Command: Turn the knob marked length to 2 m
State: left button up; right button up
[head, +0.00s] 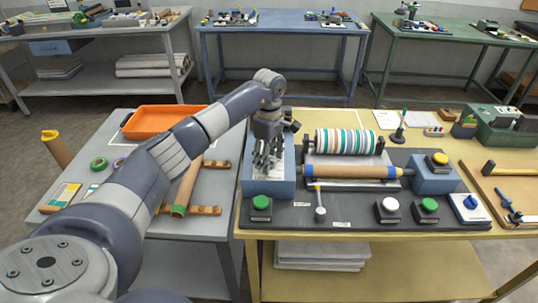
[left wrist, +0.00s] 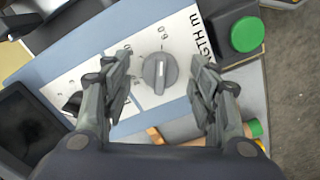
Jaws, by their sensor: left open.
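The round grey knob (left wrist: 159,71) sits on a white dial plate (left wrist: 118,70) marked with a scale and "GTH m"; the start of the word is cut off. A white line on the knob runs nearly upright in the left wrist view. In the head view my left gripper (head: 267,158) hangs over the blue control box (head: 283,187) and hides the knob.
A green button (left wrist: 246,34) is close to the dial plate. To the right in the head view are a striped roll (head: 345,142), a brown roller (head: 350,171), a small lever (head: 320,205) and further buttons. An orange tray (head: 160,122) stands on the left table.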

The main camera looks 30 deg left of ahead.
pick_arm(q)
jog(key=c, duration=1.1)
